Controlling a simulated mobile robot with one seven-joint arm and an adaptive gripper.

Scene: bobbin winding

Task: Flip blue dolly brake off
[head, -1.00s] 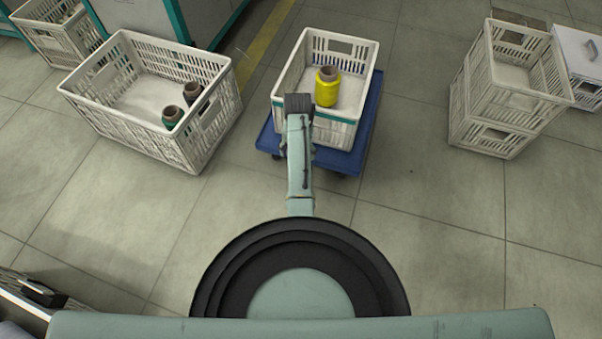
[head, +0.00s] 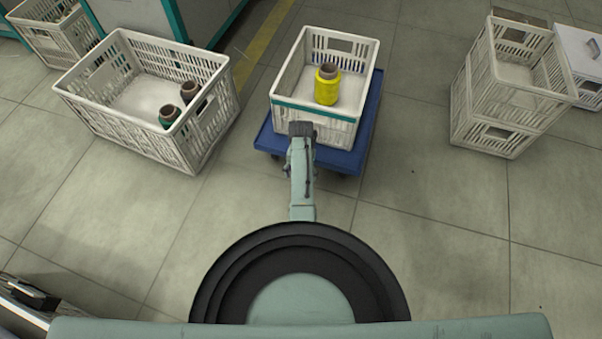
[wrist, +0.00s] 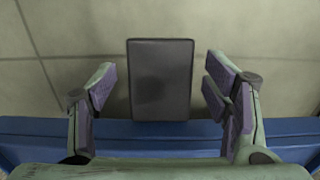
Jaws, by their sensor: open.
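The blue dolly (head: 345,158) stands on the floor at the upper middle of the head view, with a white crate (head: 300,120) on it. In the wrist view its blue edge (wrist: 160,140) runs across the bottom. A dark grey rectangular plate (wrist: 160,80), apparently the brake pedal, juts out from that edge. My gripper (wrist: 160,88) is open, one finger on each side of the plate, with visible gaps on both sides. In the head view my arm's end is at the dolly's near edge and hides the plate and the fingertips.
A yellow bobbin (head: 327,88) stands in the dolly's crate. A white crate with dark bobbins (head: 110,125) is at the left. Stacked white crates (head: 500,139) stand at the right. The floor (head: 430,210) between the dolly and the stack is clear.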

